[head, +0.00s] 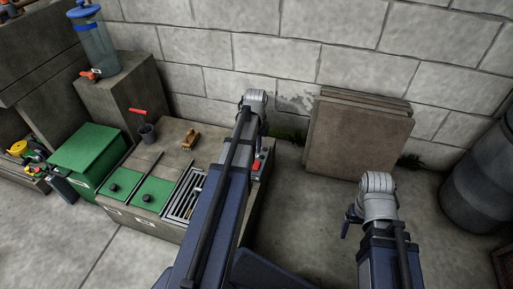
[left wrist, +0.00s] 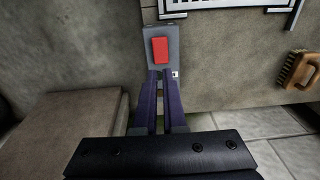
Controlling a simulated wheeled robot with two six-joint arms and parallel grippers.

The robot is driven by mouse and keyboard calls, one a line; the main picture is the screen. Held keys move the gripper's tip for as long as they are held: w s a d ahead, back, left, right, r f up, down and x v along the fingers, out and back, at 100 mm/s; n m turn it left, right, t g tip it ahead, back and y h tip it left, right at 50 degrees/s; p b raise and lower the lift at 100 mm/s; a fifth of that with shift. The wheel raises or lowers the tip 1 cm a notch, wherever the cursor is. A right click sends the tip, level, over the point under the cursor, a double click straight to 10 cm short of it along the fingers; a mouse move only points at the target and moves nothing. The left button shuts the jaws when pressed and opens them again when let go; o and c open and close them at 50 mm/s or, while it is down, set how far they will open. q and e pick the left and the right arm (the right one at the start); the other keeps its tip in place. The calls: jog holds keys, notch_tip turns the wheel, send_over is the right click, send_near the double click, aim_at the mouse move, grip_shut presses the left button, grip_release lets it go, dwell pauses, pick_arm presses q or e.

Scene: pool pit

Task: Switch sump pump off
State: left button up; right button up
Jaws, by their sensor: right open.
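The sump pump switch is a red rocker on a grey plate. In the left wrist view the rocker (left wrist: 160,50) is upright at the top, just beyond my left fingertips (left wrist: 160,76). In the head view the red rocker (head: 257,165) shows just right of my left arm, on the right end of the bench. My left fingers point at the plate's lower part with a narrow gap between them and nothing seen held; contact cannot be told. In the head view my left gripper is mostly hidden by its arm. My right gripper (head: 352,220) is open and empty, well right of the bench.
The concrete bench (head: 207,140) carries a slotted grate (head: 184,194), green panels (head: 155,192), a brush (head: 190,139) and a dark cup (head: 147,132). Stacked slabs (head: 355,140) lean on the block wall. A grey barrel (head: 485,180) stands at right. Floor between is clear.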

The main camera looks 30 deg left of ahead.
aim_at(255, 168)
pick_arm(q)
jog(key=shift+o, duration=0.7)
jog(key=shift+s+d+f+g, duration=0.15)
jog(key=shift+s+f, duration=0.1)
jog(key=shift+s, duration=0.3)
jog(key=shift+s+d+f+g, duration=0.1)
jog(key=shift+s+f+g, duration=0.1)
jog(key=shift+s, duration=0.3)
jog(key=shift+o, duration=0.7)
jog(key=shift+a+r, duration=0.1)
jog(key=shift+r, duration=0.05)
jog(key=o, duration=0.3)
jog(key=shift+f+b, duration=0.2)
jog(key=shift+b, duration=0.1)
jog(key=shift+o, duration=1.4)
jog(key=shift+f+b, duration=0.65)
notch_tip(255, 168, down, 6)
jog(key=b, duration=0.6)
jog(key=shift+w+f, duration=0.1)
jog(key=shift+c, duration=0.2)
grip_shut()
